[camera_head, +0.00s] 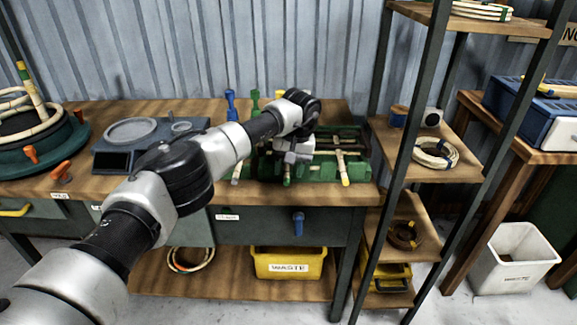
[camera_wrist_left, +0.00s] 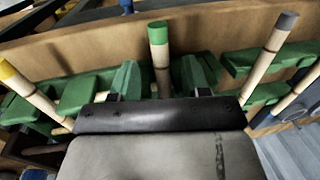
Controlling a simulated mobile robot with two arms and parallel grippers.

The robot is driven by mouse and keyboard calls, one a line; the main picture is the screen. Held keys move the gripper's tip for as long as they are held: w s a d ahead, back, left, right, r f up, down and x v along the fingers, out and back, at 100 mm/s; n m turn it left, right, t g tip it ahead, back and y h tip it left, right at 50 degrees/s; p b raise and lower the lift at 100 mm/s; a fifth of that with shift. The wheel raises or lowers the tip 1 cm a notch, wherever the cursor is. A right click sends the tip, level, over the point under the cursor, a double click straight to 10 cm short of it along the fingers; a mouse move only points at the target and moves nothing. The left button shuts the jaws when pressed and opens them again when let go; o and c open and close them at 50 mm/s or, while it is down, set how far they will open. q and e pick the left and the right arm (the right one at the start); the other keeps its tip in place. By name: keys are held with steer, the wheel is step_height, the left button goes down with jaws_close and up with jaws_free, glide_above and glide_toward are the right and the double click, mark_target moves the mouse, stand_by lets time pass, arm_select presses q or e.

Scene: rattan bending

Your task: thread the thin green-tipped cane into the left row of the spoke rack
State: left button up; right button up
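The green-tipped cane (camera_wrist_left: 159,50) lies in the green spoke rack (camera_wrist_left: 75,92), its tip pointing out past the front edge. Its green end also shows in the head view (camera_head: 287,180), just below my left gripper (camera_head: 294,157). In the left wrist view two small finger ends of my left gripper (camera_wrist_left: 158,95) stand apart, one on each side of the cane, with gaps to it. The cane's far part is hidden behind the gripper body. The rack (camera_head: 325,172) is partly covered by my left arm. My right gripper is not in view.
A yellow-tipped cane (camera_head: 343,167) and a grey-tipped cane (camera_head: 237,172) lie on either side in the rack. Blue and green pegs (camera_head: 231,105) stand behind it. A grey scale (camera_head: 125,160) sits left on the bench. A shelf post (camera_head: 402,140) rises close at right.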

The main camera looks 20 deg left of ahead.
arm_select(q)
steer(key=shift+r, duration=0.1)
steer(key=shift+r, duration=0.15)
steer(key=shift+s+d+r, duration=0.1)
steer(key=shift+r, duration=0.05)
steer(key=s+d+p, duration=0.3)
steer(key=s+p, duration=0.7)
steer(key=p, duration=0.1)
steer(key=s+d+p, duration=0.3)
steer(key=s+p, duration=0.8)
step_height(320, 180, up, 6)
steer(key=p, duration=0.4)
steer(key=shift+s+r, duration=0.15)
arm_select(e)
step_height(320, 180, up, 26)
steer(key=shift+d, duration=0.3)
